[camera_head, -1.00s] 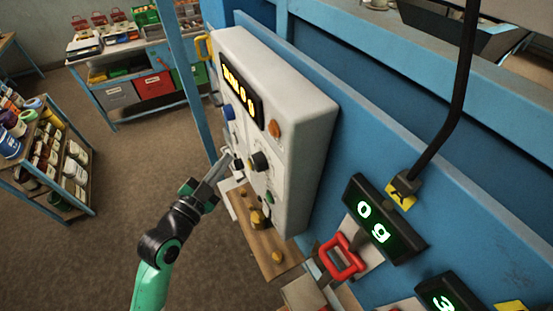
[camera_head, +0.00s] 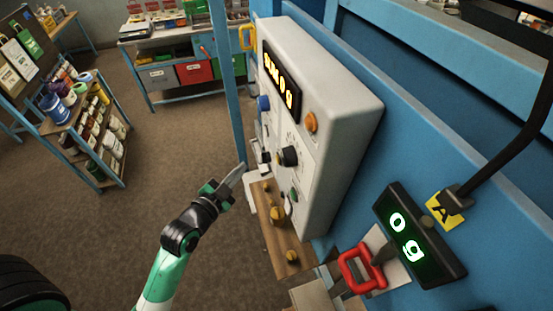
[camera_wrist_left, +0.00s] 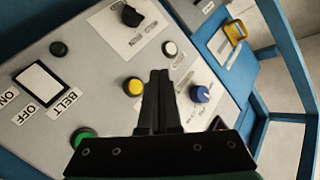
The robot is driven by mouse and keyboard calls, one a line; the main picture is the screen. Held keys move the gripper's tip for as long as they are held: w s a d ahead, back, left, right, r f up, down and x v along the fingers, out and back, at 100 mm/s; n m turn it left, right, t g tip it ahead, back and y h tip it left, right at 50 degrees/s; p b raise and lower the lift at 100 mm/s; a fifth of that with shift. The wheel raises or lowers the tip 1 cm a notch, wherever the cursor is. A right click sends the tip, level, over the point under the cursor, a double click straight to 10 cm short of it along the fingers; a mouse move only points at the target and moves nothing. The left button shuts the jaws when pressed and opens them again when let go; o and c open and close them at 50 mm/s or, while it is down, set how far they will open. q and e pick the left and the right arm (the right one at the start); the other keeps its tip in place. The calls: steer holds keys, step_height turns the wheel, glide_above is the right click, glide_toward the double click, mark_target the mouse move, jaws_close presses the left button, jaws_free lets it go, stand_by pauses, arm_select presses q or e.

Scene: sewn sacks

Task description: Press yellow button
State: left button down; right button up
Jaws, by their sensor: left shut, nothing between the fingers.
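The yellow button (camera_wrist_left: 134,86) is a round cap on the grey control panel (camera_wrist_left: 85,50) in the left wrist view, between a green button (camera_wrist_left: 83,137) and a blue knob (camera_wrist_left: 200,94). In the head view it shows only as a small yellow spot (camera_head: 279,158) beside a black knob (camera_head: 289,156). My left gripper (camera_head: 241,168) is shut and empty, in front of the panel box (camera_head: 340,110) and apart from its face. In the left wrist view my closed fingertips (camera_wrist_left: 159,73) appear just right of the yellow button. My right gripper is not in view.
A wooden ledge (camera_head: 272,228) with brass knobs lies below the panel. An orange round piece (camera_head: 311,121) sits near the lit display. A red handle (camera_head: 362,270) and a green-lit readout (camera_head: 405,235) are at right. Open floor (camera_head: 110,225) lies left.

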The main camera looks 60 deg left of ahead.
mark_target(278, 159)
arm_select(q)
steer(key=w+d+b, duration=0.1)
steer(key=w, duration=0.5)
steer(key=shift+w+d, duration=0.25)
steer(key=shift+w, duration=0.1)
steer(key=shift+w, duration=0.1)
stand_by(1.6)
steer(key=shift+w+d, duration=0.1)
steer(key=shift+w, duration=0.2)
steer(key=shift+w+d, duration=0.1)
steer(key=shift+w, duration=0.3)
stand_by(0.6)
steer(key=shift+s+r+p, duration=0.1)
steer(key=shift+s+p, duration=0.25)
steer(key=shift+s, duration=0.45)
steer(key=shift+s+a, duration=0.1)
steer(key=shift+a, duration=0.1)
